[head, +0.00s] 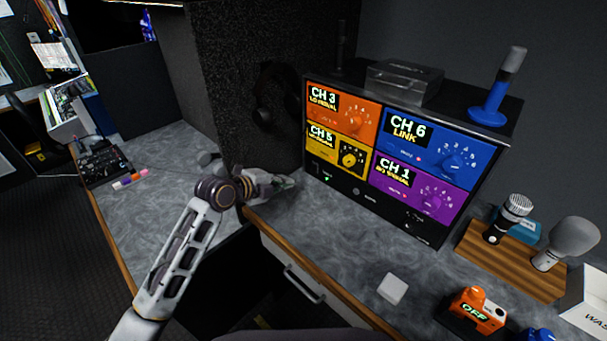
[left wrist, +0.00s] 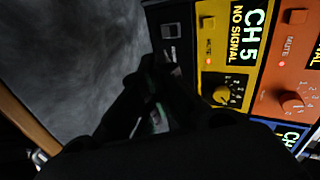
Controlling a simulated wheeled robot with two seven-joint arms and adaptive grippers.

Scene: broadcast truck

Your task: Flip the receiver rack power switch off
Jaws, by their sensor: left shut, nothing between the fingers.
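The receiver rack (head: 340,190) stands on the grey counter with orange CH 3, blue CH 6, yellow CH 5 and purple CH 1 panels. Their displays are lit; CH 6 reads LINK. The left wrist view shows a dark rocker-like switch (left wrist: 172,30) on the black strip beside the yellow CH 5 panel (left wrist: 225,55); its position is unclear. My left gripper (head: 290,183) is shut and empty, just in front of the rack's lower left corner. In the left wrist view its dark fingers (left wrist: 150,85) are close to the strip; contact cannot be told. My right gripper is out of view.
The counter left of my gripper is mostly clear.

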